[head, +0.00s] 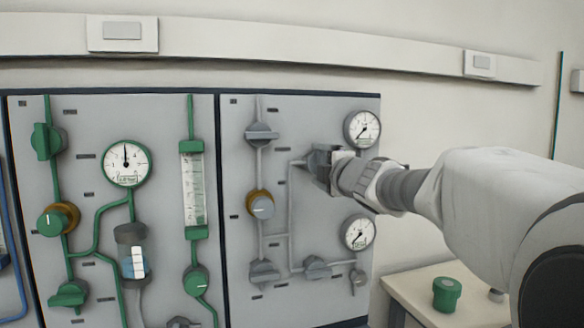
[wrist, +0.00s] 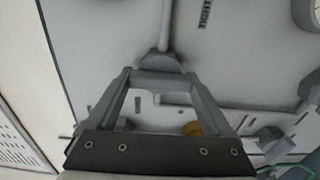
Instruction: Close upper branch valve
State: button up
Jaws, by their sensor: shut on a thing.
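The upper branch valve, a grey knob on a grey pipe, shows in the wrist view (wrist: 160,62) between my fingertips. In the head view my gripper (head: 318,168) reaches in from the right to the upper branch of the grey panel (head: 240,290) and mostly hides this valve. My gripper (wrist: 160,82) is shut on the valve's handle. The handle's exact angle is hard to tell. The lower branch valve (head: 317,267) sits below, on the lower grey branch pipe.
Two gauges, upper (head: 362,129) and lower (head: 359,232), flank my gripper at the panel's right. Grey valves and a brass-collared knob (head: 261,205) line the left pipe. A green-piped panel (head: 85,240) stands left. A bench (head: 416,297) with a green knob-like object (head: 447,294) is lower right.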

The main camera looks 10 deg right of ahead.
dwell(0.3)
jog(key=o, duration=1.1)
jog(key=shift+o, duration=0.2)
jog(key=shift+s, duration=0.1)
jog(key=s+d+p, duration=0.3)
jog(key=s, duration=1.4)
jog(key=shift+d, duration=0.2)
